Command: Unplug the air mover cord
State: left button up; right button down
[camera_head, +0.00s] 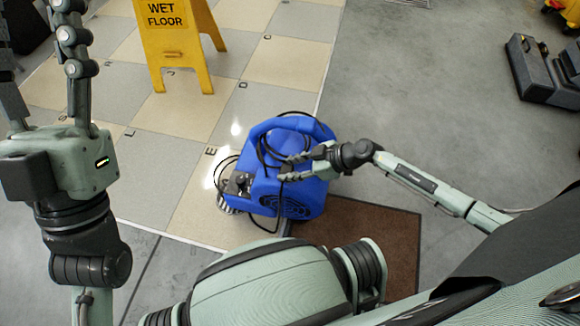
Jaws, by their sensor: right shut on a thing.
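A blue air mover (297,197) stands on the floor in the middle of the view. Its black cord (262,150) loops over the upper left of the housing and down its left side. My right gripper (290,168) reaches in from the right, in front of the housing, and is shut at the cord. Its fingertips are small here and partly merge with the dark cord. The cord's plug and socket cannot be made out clearly. My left gripper (40,70) is raised at the left edge, fingers pointing up and apart, empty and far from the air mover.
A brown mat (385,240) lies under and right of the air mover. A yellow wet-floor sign (178,45) stands behind it on the tiles. A dark case (540,75) lies at the upper right. Bare grey floor lies between.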

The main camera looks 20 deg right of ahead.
jog(key=c, duration=1)
grip_release()
jog(key=v, duration=1.2)
